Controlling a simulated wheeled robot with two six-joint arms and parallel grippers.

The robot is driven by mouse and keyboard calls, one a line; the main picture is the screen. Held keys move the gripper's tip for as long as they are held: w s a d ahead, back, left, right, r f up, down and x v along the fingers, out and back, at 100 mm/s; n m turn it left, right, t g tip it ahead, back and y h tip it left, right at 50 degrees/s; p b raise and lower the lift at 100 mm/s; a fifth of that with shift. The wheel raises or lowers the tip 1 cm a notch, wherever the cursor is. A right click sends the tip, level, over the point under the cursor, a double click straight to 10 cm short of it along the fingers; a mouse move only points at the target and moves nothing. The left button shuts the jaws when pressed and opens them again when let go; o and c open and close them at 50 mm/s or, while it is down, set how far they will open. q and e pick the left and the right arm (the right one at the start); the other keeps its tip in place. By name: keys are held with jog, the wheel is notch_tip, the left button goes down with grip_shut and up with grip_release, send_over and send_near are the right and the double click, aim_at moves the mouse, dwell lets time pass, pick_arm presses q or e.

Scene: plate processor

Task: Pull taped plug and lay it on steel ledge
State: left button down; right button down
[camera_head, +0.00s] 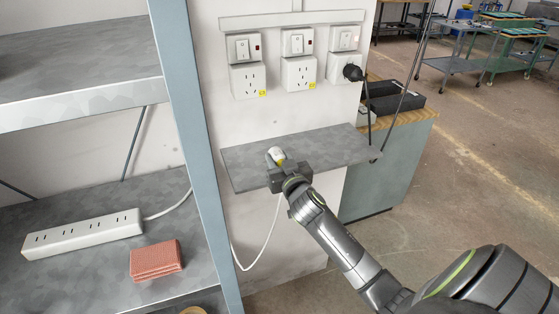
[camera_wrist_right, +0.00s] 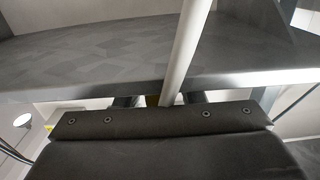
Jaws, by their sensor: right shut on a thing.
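The white plug (camera_head: 276,154) with a bit of yellow tape shows at the tip of my right gripper (camera_head: 282,167), which is shut on it. The plug appears over the grey steel ledge (camera_head: 235,166), near its middle; I cannot tell whether it touches the surface. The white cord (camera_head: 272,228) hangs in front of the wall below the ledge and runs left to the power strip. In the right wrist view, the cord (camera_wrist_right: 185,52) crosses the ledge's edge (camera_wrist_right: 60,92), and the plug is mostly hidden behind the gripper body. My left gripper is out of view.
Above the ledge are two empty wall sockets (camera_head: 248,80) (camera_head: 298,72) and a third holding a black plug (camera_head: 352,72). A blue-grey shelf post (camera_head: 190,95) stands left of the ledge. The lower shelf holds a white power strip (camera_head: 82,234) and a folded reddish cloth (camera_head: 155,260).

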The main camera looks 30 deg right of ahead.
jog(key=c, duration=0.9)
grip_release()
jog(key=shift+o, duration=0.2)
jog(key=shift+s+a+f, duration=0.1)
jog(key=shift+s+a, duration=0.05)
jog(key=shift+s, duration=0.45)
jog(key=b+v, duration=0.3)
jog(key=v, duration=1.3)
jog(key=shift+a, duration=0.15)
